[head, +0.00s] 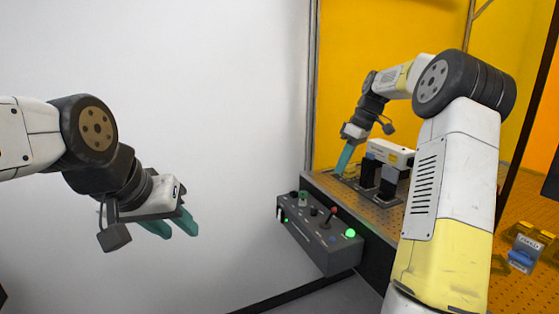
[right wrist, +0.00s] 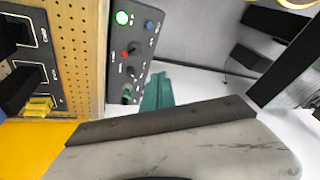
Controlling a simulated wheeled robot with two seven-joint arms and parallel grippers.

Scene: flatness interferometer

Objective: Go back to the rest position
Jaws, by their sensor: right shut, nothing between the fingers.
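My right gripper (head: 343,160) has teal fingers closed together with nothing between them.
The dark control panel (head: 318,252) with knobs, a red-topped control and a lit green button is on the bench front. Yellow panels (head: 385,40) enclose the bench behind. A blue and yellow labelled item (head: 523,250) lies at right. Space around my left arm is clear.

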